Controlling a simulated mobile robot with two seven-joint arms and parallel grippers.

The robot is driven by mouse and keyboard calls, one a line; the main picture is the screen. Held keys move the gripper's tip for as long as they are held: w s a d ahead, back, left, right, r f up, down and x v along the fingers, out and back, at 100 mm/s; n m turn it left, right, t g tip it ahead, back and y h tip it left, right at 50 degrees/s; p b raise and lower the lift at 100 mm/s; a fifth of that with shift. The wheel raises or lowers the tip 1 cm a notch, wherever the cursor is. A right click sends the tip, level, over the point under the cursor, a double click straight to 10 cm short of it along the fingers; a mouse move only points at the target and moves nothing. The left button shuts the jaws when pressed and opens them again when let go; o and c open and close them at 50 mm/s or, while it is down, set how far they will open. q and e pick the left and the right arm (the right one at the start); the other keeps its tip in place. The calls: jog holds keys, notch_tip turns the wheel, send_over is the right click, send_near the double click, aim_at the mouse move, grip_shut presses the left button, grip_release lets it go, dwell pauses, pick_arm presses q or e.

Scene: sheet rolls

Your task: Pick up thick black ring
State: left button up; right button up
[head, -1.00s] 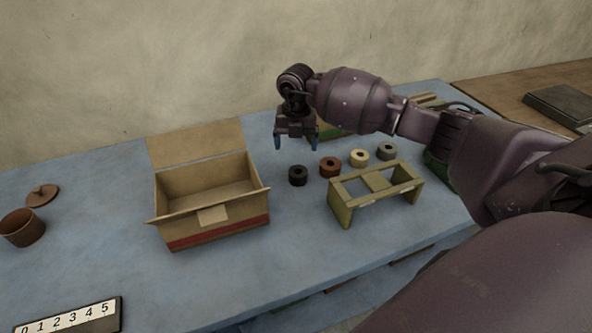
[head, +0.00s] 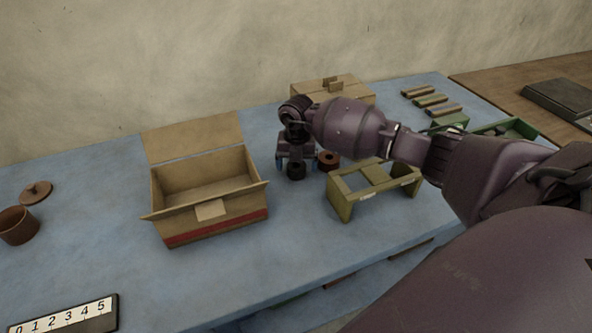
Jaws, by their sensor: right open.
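The thick black ring (head: 296,171) lies on the blue table, right of the open cardboard box. My right gripper (head: 296,163) is over the ring, pointing down, with its jaws open and a finger on each side of it. I cannot tell whether the fingers touch the ring. A red-brown ring (head: 328,160) lies just right of my gripper. My arm hides the other rings. My left gripper is not in view.
The open cardboard box (head: 215,213) stands left of my gripper. A tan wooden stand (head: 343,200) is close on the right. A closed box (head: 358,92) and several small rolls (head: 430,101) lie behind. A brown cup (head: 17,226) stands far left.

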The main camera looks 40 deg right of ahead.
jog(key=shift+f, duration=0.8)
jog(key=shift+r, duration=0.1)
